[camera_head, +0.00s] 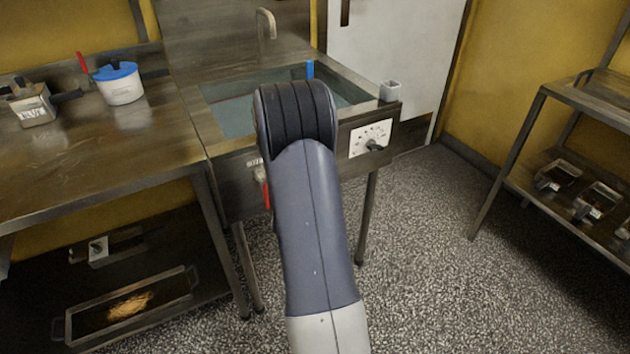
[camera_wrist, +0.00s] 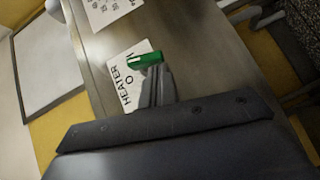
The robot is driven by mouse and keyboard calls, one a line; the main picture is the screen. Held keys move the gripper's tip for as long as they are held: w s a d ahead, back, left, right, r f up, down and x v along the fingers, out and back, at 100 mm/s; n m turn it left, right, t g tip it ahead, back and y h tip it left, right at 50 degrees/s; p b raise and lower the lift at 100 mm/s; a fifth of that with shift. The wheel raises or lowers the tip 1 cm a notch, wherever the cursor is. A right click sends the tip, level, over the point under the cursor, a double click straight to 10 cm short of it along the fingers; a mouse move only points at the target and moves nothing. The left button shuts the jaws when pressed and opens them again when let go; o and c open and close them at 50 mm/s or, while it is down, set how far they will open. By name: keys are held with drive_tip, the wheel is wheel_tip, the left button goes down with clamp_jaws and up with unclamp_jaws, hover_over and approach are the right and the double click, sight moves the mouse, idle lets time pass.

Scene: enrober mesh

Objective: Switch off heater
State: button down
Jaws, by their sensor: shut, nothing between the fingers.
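In the wrist view a green switch (camera_wrist: 145,60) sits on a white label (camera_wrist: 124,88) reading HEATER, with an O and an I mark. The label is on a metal front panel (camera_wrist: 182,38). The green part lies near the I end. My gripper (camera_wrist: 156,76) is shut and empty, its tips right at the green switch. I cannot tell whether they touch it. In the head view my arm covers the middle of the sink unit's front panel (camera_head: 236,190), and the heater switch and gripper are hidden behind it.
A dial plate (camera_head: 371,139) is right of my arm, and a red part (camera_head: 266,194) is left of it. A small grey cup (camera_head: 390,91) stands on the unit's corner. A steel table (camera_head: 150,150) is left, a rack (camera_head: 545,100) right. The floor between is clear.

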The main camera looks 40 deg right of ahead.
drive_tip(key=shift+d+f+n+t+h+b, duration=0.1)
drive_tip(key=shift+f+n+t+h+b, duration=0.3)
drive_tip(key=shift+b, duration=0.5)
idle(0.3)
